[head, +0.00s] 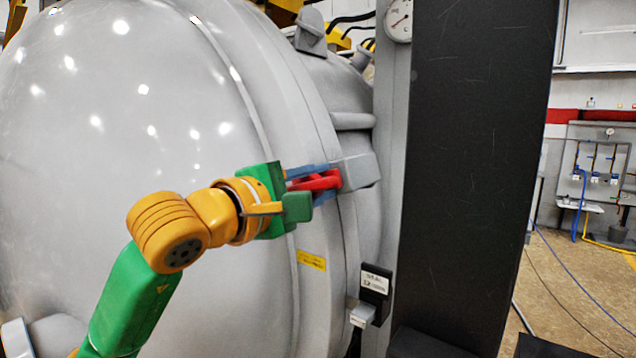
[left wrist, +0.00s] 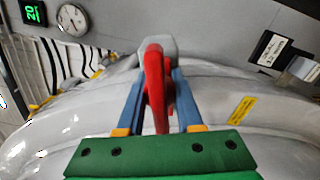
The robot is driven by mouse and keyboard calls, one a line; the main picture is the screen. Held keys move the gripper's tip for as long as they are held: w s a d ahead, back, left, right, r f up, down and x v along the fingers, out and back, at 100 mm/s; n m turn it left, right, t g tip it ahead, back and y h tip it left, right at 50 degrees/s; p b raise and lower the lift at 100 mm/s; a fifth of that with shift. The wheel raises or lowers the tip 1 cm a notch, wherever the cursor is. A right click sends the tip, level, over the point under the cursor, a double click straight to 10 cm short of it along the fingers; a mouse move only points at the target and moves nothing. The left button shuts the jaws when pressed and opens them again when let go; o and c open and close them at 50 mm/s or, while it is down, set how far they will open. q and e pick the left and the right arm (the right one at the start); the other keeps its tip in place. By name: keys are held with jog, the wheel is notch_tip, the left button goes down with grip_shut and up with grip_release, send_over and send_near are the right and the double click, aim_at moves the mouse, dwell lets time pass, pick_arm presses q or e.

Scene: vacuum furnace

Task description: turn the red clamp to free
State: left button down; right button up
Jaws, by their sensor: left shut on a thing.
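The red clamp (head: 318,181) sits at the rim of the large grey furnace door (head: 120,110), against a grey block (head: 358,171) on the furnace body. My left gripper (head: 314,184) reaches it from the left and is shut on it, with one blue finger on each side. In the left wrist view the red clamp (left wrist: 156,85) stands between the blue fingers (left wrist: 159,100), in front of the grey block. The fingers partly hide the clamp in the head view. My right gripper is in neither view.
A wide dark column (head: 478,150) stands just right of the clamp. A black bracket with a label (head: 376,281) is below it. A pressure gauge (head: 398,20) is above. A yellow label (head: 311,260) is on the door rim. Open floor lies at the far right.

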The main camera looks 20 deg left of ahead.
pick_arm(q)
jog(key=shift+r+n+b, duration=0.1)
jog(key=shift+n+b, duration=4)
jog(key=shift+n, duration=4.8)
jog(key=c, duration=0.8)
grip_release()
jog(key=shift+c, duration=0.2)
